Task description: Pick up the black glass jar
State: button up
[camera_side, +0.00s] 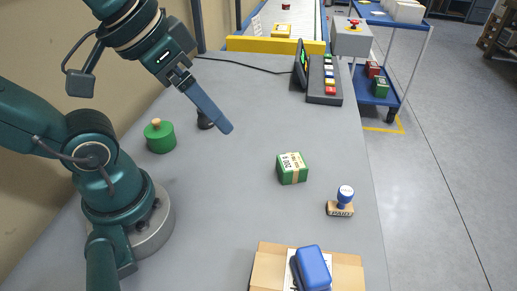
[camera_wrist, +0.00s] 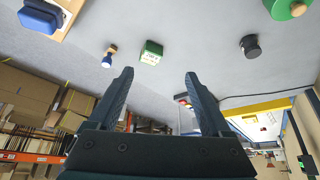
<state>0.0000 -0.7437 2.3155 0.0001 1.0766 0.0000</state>
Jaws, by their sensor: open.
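The black jar (camera_side: 203,121) stands upright on the grey table in the side view, partly hidden behind my gripper (camera_side: 226,128). The jar (camera_wrist: 250,46) also shows as a short dark cylinder at the right of the wrist view, apart from my fingers and outside the space between them. My gripper (camera_wrist: 159,75) has its two dark fingers spread wide with nothing between them. In the side view its fingers tilt down to the right, and their tips are right of the jar.
A green pot with a wooden knob (camera_side: 159,137) is left of the jar. A green box (camera_side: 292,168), a stamp (camera_side: 341,203) and a cardboard box (camera_side: 348,272) bearing a blue item (camera_side: 313,267) lie to the right and front. A keypad panel (camera_side: 325,80) stands at the back.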

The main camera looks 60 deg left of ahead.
jog(key=r, duration=0.2)
jog(key=m+g+y, duration=0.4)
jog(key=m+y, duration=0.9)
jog(key=m, duration=0.6)
send_over(205, 117)
jog(key=shift+m, duration=0.4)
jog(key=f, duration=1.8)
jog(key=shift+w+d+f, duration=0.1)
jog(key=shift+w+d, duration=0.05)
jog(key=shift+w, duration=0.05)
jog(key=shift+f, duration=0.5)
jog(key=shift+x, duration=2.55)
jog(key=shift+r, duration=0.1)
grip_shut()
